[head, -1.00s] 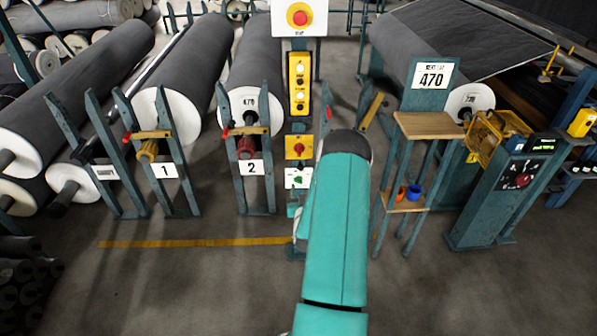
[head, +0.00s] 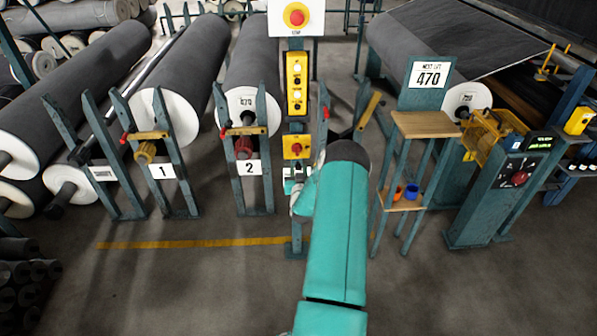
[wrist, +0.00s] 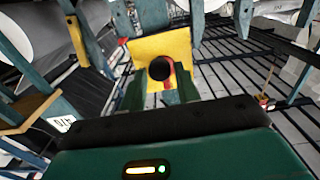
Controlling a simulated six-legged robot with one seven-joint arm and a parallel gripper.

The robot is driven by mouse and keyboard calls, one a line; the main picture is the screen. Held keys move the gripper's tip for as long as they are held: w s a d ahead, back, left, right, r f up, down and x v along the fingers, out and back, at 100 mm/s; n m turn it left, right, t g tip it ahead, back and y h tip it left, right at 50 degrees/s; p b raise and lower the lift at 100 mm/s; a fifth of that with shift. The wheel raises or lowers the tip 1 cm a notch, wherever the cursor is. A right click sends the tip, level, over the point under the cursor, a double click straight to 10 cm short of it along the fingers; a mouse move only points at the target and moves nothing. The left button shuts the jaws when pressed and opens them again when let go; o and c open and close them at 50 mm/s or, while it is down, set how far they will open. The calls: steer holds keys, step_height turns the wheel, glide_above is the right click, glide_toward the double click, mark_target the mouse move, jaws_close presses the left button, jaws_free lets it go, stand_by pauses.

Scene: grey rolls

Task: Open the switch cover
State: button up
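A teal post carries a yellow box with a red knob (head: 296,147) in the head view, just left of my arm. Below it is a small white box (head: 293,173), now largely covered by my wrist. My gripper is near these boxes, but its fingertips are hidden in the head view. In the wrist view a yellow plate (wrist: 146,48) with a dark round part and some red lies just beyond my gripper's body. I cannot tell finger opening or contact. I cannot make out clearly which part is the switch cover.
Roll stands (head: 245,180) are at left. A wooden-topped stand (head: 425,124) and a console (head: 500,200) are at right. The floor in front is clear.

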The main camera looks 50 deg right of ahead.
jaws_close()
steer(key=shift+r, duration=0.1)
steer(key=shift+s+a+r+g+y, duration=0.25)
steer(key=shift+a+r+g+y, duration=0.15)
steer(key=shift+r, duration=0.15)
steer(key=shift+s+a+r+g+y, duration=0.2)
steer(key=shift+a+r+g+y, duration=0.15)
steer(key=shift+r, duration=0.2)
step_height(320, 180, up, 15)
steer(key=d+g+y, duration=0.1)
steer(key=g+y, duration=0.6)
steer(key=y, duration=0.1)
steer(key=shift+w+r, duration=0.15)
steer(key=shift+w, duration=0.15)
steer(key=shift+d+y, duration=0.1)
steer(key=shift+y, duration=0.15)
